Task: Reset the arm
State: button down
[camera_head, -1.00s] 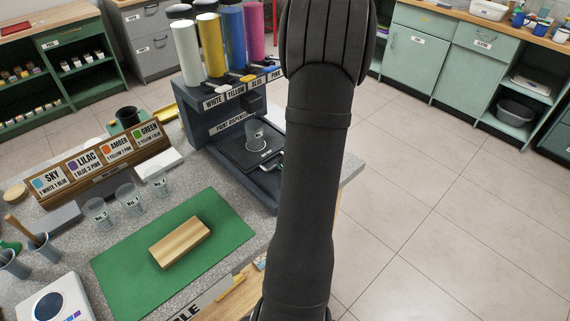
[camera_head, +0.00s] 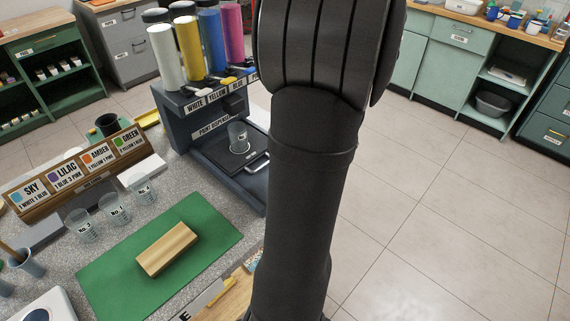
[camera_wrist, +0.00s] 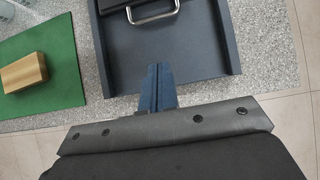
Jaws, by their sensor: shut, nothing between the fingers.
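My gripper (camera_wrist: 158,84) shows in the wrist view with its blue fingers together and nothing between them. It is above the front edge of the dark paint dispenser base (camera_wrist: 205,60). In the head view my black arm rises through the middle of the picture, and my gripper is out of sight there. The paint dispenser (camera_head: 192,128) stands left of my arm, with white, yellow, blue and pink cylinders on top. A clear cup (camera_head: 238,138) stands on its tray.
A wooden block (camera_head: 167,249) lies on a green mat (camera_head: 113,283) on the speckled counter. Several clear cups (camera_head: 113,209) stand behind the mat, before a rack of colour cards (camera_head: 84,172). Open tiled floor (camera_head: 440,215) lies right of the counter.

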jog(key=shift+s+d+r, duration=0.2)
jog(key=shift+s+r, duration=0.05)
jog(key=shift+r, duration=0.15)
jog(key=shift+f, duration=0.15)
jog(key=x, duration=0.9)
jog(key=shift+w+a+f, duration=0.15)
jog(key=shift+a, duration=0.05)
jog(key=shift+w+a+f, duration=0.2)
jog(key=shift+w+a, duration=0.4)
jog(key=shift+w+a+f, duration=0.25)
jog(key=shift+w+a, duration=0.3)
jog(key=shift+w, duration=0.1)
jog(key=shift+w+a, duration=0.3)
jog(key=shift+a, duration=0.05)
jog(key=shift+d, duration=0.1)
